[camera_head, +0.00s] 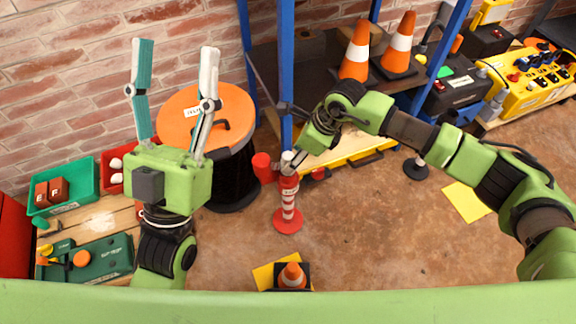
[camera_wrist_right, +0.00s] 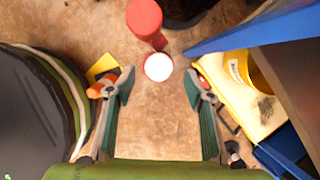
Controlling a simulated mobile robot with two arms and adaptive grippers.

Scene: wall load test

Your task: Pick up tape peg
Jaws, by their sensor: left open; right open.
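The tape peg is probably the red post with white bands (camera_head: 288,203) on a round red base on the floor. Its top has a red cylinder (camera_head: 263,167) to one side. In the right wrist view its white round top (camera_wrist_right: 158,66) and the red cylinder (camera_wrist_right: 145,18) lie just ahead of the fingertips. My right gripper (camera_wrist_right: 159,82) is open there, with the white top centred between the fingers' lines; contact cannot be told. In the head view it partly hides the post's top. My left gripper (camera_head: 176,52) is open and empty, pointing up before the brick wall.
A blue-framed shelf (camera_head: 287,75) with traffic cones (camera_head: 354,52) stands behind the post. An orange-lidded drum (camera_head: 188,110) is left of it. A small cone (camera_head: 292,276) stands on the floor in front. A pallet with a green tray (camera_head: 85,170) is at left. Floor at right is fairly clear.

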